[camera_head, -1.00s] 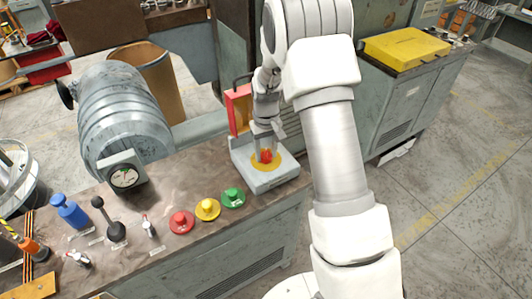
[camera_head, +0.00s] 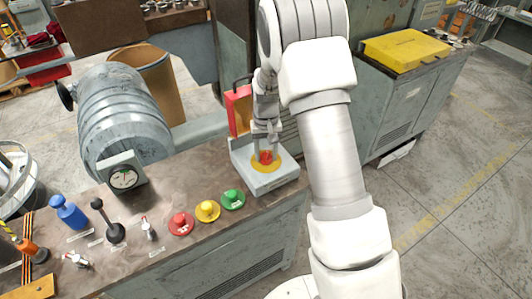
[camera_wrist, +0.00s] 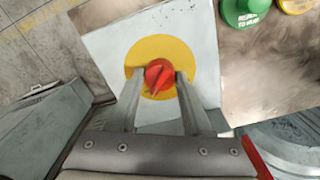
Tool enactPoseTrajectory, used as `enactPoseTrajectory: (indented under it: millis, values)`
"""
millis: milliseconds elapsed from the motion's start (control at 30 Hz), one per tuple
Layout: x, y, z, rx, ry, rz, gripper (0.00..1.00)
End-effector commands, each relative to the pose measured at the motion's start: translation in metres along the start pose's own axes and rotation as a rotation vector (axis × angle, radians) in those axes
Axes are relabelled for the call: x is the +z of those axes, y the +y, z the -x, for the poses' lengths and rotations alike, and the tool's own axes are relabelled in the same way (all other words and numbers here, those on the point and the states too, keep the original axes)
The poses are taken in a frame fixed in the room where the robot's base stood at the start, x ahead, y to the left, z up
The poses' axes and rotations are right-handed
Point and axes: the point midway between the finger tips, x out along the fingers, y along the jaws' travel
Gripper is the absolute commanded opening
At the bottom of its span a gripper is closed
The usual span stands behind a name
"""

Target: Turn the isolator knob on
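The isolator knob (camera_wrist: 159,76) is a red rotary knob in the middle of a yellow disc (camera_wrist: 134,66) on a pale grey switch box (camera_head: 280,180). The box stands at the right end of the workbench. In the wrist view the knob's raised ridge is slanted. My gripper (camera_wrist: 160,80) reaches down over the box, with one fingertip on each side of the knob. The fingers are apart, with narrow gaps to the knob; I cannot tell whether either one touches it. In the head view (camera_head: 264,148) the fingers partly cover the knob.
Red (camera_head: 181,223), yellow (camera_head: 207,210) and green (camera_head: 233,198) buttons sit left of the box. A gauge (camera_head: 123,178), levers and a large grey drum (camera_head: 122,115) are further left. A red panel (camera_head: 238,105) stands close behind the box.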

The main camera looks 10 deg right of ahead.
Motion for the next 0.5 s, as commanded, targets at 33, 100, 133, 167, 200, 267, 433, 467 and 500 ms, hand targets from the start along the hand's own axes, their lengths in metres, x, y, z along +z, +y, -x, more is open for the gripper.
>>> enactPoseTrajectory:
  millis: [33,100,133,167,200,267,433,467,500]
  values:
    - [-0.0002,0.0,0.0004,0.0,0.001,-0.001,0.58]
    - [-0.0002,0.0,0.0003,0.0,0.001,-0.001,0.71]
    - [-0.0002,-0.0001,0.0003,0.0,0.001,0.0,0.76]
    - [-0.0002,0.0,0.0003,0.0,0.001,0.0,0.79]
    - [-0.0002,0.0,0.0002,0.0,0.001,0.0,0.79]
    - [-0.0002,0.0,0.0002,0.0,0.001,0.0,0.79]
    - [-0.0002,0.0,0.0006,0.0,0.001,0.001,0.79]
    - [-0.0002,0.0,0.0015,0.0,0.001,0.001,0.79]
    - [-0.0004,0.0,0.0036,0.0,0.001,0.001,0.79]
